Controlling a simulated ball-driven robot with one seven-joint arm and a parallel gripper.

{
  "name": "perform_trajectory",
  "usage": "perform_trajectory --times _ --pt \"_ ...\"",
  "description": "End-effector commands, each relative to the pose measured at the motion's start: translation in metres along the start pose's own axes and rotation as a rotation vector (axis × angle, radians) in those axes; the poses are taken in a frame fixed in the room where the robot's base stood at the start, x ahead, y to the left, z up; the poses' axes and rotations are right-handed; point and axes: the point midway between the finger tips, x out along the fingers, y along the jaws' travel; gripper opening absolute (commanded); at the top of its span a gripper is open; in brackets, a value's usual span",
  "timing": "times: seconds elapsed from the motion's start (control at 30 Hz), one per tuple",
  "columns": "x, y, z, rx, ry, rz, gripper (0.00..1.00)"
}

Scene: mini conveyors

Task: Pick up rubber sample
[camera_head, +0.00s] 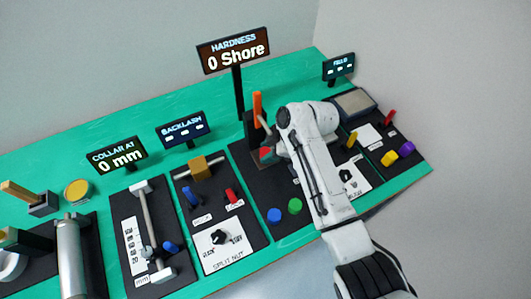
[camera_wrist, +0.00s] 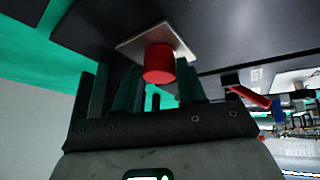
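A red cylinder (camera_wrist: 159,64), which looks like a rubber sample, sits on a square metal plate (camera_wrist: 186,48) in the wrist view. In the head view a red spot (camera_head: 266,153) shows beside my arm at the hardness station. A blue cylinder (camera_head: 274,215) and a green cylinder (camera_head: 295,205) stand on the dark panel in front. My gripper (camera_wrist: 152,88) is open, its dark fingers apart on either side of the red cylinder's line. I cannot tell whether they touch it. In the head view my arm hides most of the gripper.
The hardness display (camera_head: 234,52) stands on a post behind, near an upright orange handle (camera_head: 257,109). In the wrist view a red lever (camera_wrist: 250,97) lies to the right. Yellow and purple cylinders (camera_head: 398,152) stand on the right panel. The split nut panel (camera_head: 219,236) is to the left.

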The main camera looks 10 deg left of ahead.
Motion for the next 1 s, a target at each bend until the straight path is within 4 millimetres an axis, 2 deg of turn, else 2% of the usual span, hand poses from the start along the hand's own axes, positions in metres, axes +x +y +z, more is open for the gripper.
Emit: perform_trajectory --times 0.03,0.33,0.67,0.83,1.0 --pt "0.0 0.0 0.0 0.0 0.0 0.0 0.33" --pt "0.0 0.0 0.0 0.0 0.0 0.0 0.05" --pt "-0.006 0.0 0.001 0.0 0.001 0.002 0.05" --pt "-0.022 -0.001 0.006 0.0 0.001 0.003 0.04" --pt "-0.052 -0.005 0.024 0.003 0.0 0.005 0.04"
